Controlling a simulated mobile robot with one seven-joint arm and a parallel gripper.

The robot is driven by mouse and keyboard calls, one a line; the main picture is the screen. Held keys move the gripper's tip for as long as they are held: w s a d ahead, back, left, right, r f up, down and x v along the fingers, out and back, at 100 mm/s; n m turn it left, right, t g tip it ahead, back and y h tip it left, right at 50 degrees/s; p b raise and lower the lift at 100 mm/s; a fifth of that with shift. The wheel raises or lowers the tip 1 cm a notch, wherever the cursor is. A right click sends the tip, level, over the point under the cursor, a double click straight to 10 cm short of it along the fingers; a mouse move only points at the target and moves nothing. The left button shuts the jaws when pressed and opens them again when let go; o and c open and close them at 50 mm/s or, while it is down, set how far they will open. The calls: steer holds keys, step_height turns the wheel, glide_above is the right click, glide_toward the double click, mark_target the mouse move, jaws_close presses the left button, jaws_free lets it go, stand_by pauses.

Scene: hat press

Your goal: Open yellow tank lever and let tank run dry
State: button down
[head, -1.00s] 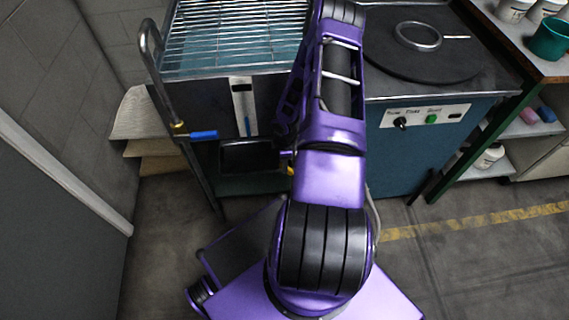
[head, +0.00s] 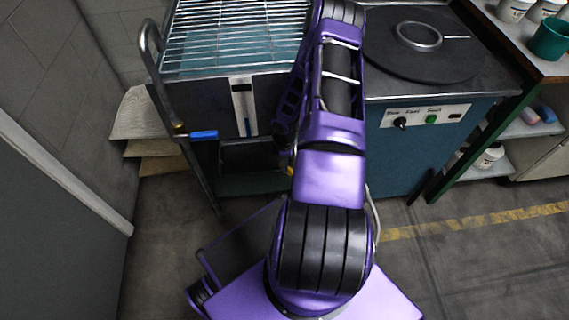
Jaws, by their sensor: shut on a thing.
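The tank is a dark blue-grey box (head: 212,108) at upper left, with a wire rack (head: 230,28) over bluish water. A light upright gauge strip (head: 243,105) is on its front; I cannot read a level. A small yellow piece (head: 290,171), apparently the yellow lever, shows low at the tank's right side, mostly hidden by my arm. My gripper (head: 283,140) is down beside it, dark and partly covered by my purple arm. It appears shut on the lever; the fingertips are not clear. A dark basin (head: 250,155) is under the tank.
A bent pipe with a blue lever (head: 203,134) stands left of the tank. A blue machine (head: 400,155) with a round black plate (head: 420,55) stands right. A shelf bench (head: 535,60) with pots is farther right. Floor (head: 480,270) at lower right is clear.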

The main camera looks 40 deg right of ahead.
stand_by(0.3)
steer(key=shift+s+d+r+y+p, duration=0.3)
steer(key=shift+s+d+y+p, duration=0.1)
steer(key=shift+p, duration=0.4)
steer(key=shift+s+d+t+y, duration=0.3)
steer(key=shift+d+t+y, duration=0.15)
steer(key=shift+t+y, duration=0.15)
steer(key=shift+s+d+r+y, duration=0.1)
steer(key=shift+d+y, duration=0.2)
steer(key=shift+y, duration=0.1)
steer(key=c, duration=0.7)
jaws_free()
steer(key=shift+a, duration=0.1)
